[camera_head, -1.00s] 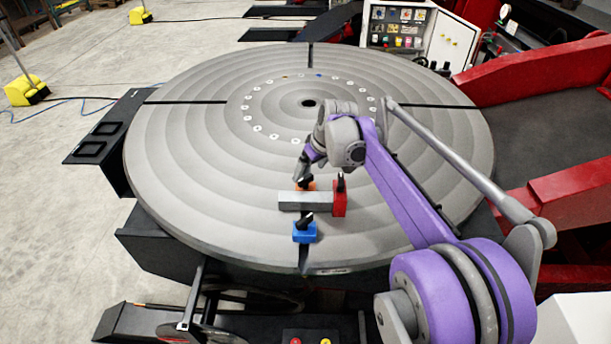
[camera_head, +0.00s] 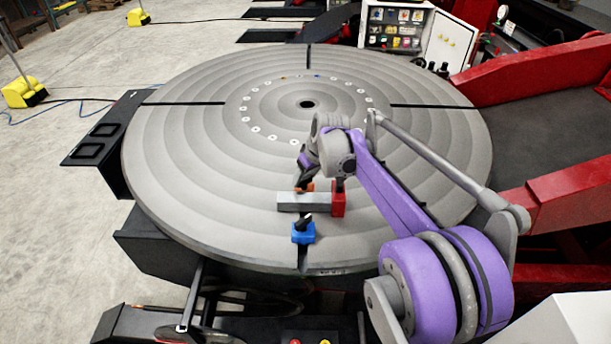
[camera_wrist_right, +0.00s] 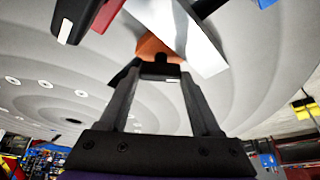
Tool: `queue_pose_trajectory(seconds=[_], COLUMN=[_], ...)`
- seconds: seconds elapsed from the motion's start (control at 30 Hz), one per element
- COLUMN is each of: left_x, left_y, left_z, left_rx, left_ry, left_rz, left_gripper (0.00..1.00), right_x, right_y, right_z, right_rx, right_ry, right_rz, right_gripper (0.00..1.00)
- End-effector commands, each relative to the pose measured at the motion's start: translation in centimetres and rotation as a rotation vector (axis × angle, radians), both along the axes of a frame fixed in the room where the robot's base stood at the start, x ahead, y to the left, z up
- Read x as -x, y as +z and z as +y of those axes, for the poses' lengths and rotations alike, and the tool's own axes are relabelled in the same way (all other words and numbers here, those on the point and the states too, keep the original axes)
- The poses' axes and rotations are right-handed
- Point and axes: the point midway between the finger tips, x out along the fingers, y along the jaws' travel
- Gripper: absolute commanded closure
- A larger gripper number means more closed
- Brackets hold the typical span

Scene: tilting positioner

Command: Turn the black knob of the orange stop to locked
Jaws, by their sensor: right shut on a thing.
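The orange stop (camera_head: 309,187) stands on the round grey table, behind a light grey bar (camera_head: 300,201); it is mostly hidden by my right gripper in the head view. My right gripper (camera_head: 303,184) is over this stop. In the right wrist view, the orange stop (camera_wrist_right: 155,47) shows just beyond my right fingertips (camera_wrist_right: 160,72). They are shut on its black knob (camera_wrist_right: 161,66), which is largely covered, so its turned position cannot be told. My left gripper is not in view.
A red stop (camera_head: 338,204) with a black knob stands at the bar's right end. A blue stop (camera_head: 303,236) with a black knob stands in front of the bar. The turntable (camera_head: 190,170) is otherwise clear on the left. Red beams (camera_head: 540,75) stand at the right.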

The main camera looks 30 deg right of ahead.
Motion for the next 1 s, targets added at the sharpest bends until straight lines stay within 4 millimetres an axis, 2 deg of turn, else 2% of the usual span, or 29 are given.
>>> queue_pose_trajectory(seconds=[0.03,0.1,0.47,1.0], left_x=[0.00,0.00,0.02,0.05], left_y=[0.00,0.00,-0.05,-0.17], left_z=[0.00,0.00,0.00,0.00], left_rx=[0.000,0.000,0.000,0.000], left_ry=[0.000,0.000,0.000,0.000], left_rz=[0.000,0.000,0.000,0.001], left_gripper=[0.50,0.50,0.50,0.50], right_x=[0.00,0.01,0.01,-0.05], right_y=[0.01,0.02,0.00,0.00], right_z=[0.00,0.00,0.12,0.38], right_rx=[0.000,0.000,0.000,0.001], right_ry=[0.000,0.000,-0.075,-0.477], right_rz=[0.000,0.000,0.000,0.000], right_gripper=[0.81,0.91,0.91,0.91])
